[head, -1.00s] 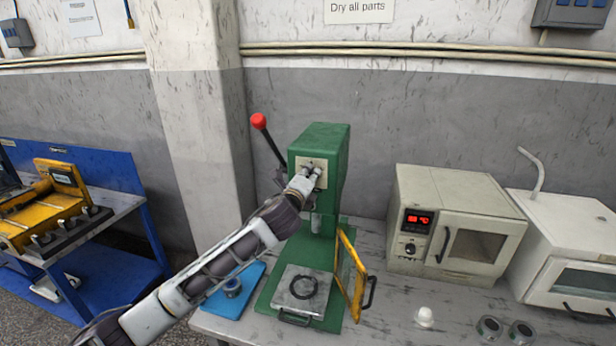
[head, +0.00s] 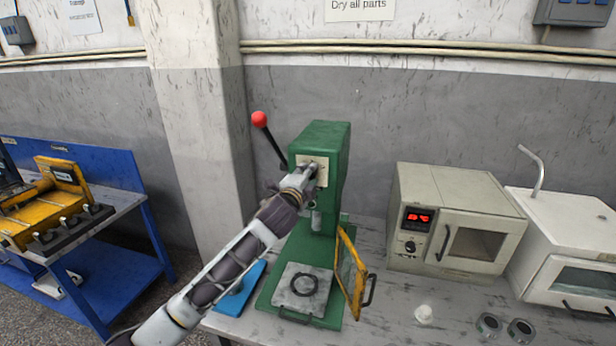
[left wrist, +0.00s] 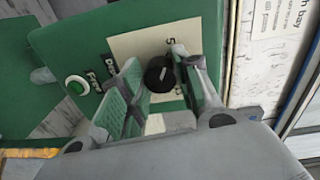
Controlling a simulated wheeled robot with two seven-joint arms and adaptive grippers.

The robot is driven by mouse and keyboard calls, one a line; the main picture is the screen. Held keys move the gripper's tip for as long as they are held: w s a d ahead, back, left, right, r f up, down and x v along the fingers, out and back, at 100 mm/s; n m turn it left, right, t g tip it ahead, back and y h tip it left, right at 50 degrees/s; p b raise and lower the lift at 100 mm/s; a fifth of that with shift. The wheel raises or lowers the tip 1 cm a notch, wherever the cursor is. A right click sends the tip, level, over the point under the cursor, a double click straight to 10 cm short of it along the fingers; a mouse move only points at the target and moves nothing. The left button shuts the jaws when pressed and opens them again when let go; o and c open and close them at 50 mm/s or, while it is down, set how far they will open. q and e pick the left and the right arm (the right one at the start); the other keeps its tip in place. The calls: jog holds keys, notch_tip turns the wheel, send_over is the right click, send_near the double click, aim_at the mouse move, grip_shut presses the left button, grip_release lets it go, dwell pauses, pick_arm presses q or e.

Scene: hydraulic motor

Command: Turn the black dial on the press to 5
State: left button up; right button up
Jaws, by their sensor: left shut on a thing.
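The green press (head: 338,165) stands on the table, with a pale dial plate (left wrist: 137,50) on its front. In the left wrist view the black dial (left wrist: 159,74) has a white pointer line that leans up and to the right. Printed marks, among them a 5, are partly visible around it. My left gripper (left wrist: 157,84) is shut on the dial, one finger on each side. In the head view my left gripper (head: 310,170) is at the plate and hides the dial. My right gripper is in neither view.
A red-knobbed lever (head: 260,119) sticks out at the press's left. A yellow-framed guard door (head: 352,272) stands open at its right. A beige oven (head: 458,215) stands to the right.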

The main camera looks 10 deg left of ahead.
pick_arm(q)
jog(key=o, duration=1)
jog(key=shift+s+a+r, duration=0.1)
jog(key=shift+s+a, duration=0.15)
jog(key=shift+s, duration=1.75)
jog(key=shift+s+a+r, duration=0.1)
jog(key=shift+s+a, duration=0.1)
jog(key=shift+s, duration=1.8)
jog(key=shift+s+a+r, duration=0.1)
jog(key=shift+s+a, duration=0.15)
jog(key=shift+s, duration=1.75)
jog(key=shift+f, duration=0.1)
